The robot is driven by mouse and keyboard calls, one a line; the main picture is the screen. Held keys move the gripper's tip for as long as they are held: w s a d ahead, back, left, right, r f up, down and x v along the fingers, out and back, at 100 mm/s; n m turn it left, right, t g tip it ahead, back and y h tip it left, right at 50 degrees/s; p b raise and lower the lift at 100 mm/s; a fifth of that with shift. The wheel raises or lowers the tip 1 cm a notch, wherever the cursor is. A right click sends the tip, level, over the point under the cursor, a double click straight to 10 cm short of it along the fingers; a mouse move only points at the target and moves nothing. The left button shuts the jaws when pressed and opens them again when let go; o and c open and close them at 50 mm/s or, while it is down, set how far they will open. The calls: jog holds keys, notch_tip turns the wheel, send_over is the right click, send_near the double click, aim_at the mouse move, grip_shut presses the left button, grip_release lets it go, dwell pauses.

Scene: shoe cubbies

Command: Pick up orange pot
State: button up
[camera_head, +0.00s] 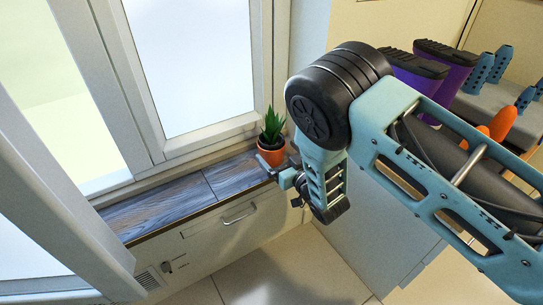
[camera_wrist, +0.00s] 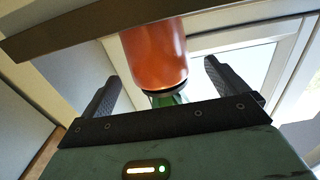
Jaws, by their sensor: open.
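The orange pot (camera_head: 271,155) holds a green spiky plant (camera_head: 271,126) and stands upright at the right end of the window ledge. In the wrist view the orange pot (camera_wrist: 157,55) appears inverted, with its dark rim and some green leaves towards my gripper (camera_wrist: 161,72). The two black fingers are open, one on each side of the pot in that picture, with visible gaps. In the head view my gripper (camera_head: 274,172) is close to the front of the pot. Its lower part is partly hidden there, and I cannot tell whether a finger touches it.
The wooden window ledge (camera_head: 150,211) is bare left of the pot. An open window sash (camera_head: 60,190) stands at the left, and a window frame (camera_head: 205,141) rises behind. Purple boots (camera_head: 447,68), blue shoes (camera_head: 478,72) and orange items (camera_head: 503,122) are at the right.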

jog(key=b+x, duration=0.2)
jog(key=x, duration=0.2)
jog(key=shift+w+a+r, duration=0.15)
jog(key=shift+w+a, duration=0.1)
jog(key=shift+w, duration=0.1)
jog(key=c, duration=1.2)
jog(key=shift+o, duration=0.2)
jog(key=shift+r, duration=0.15)
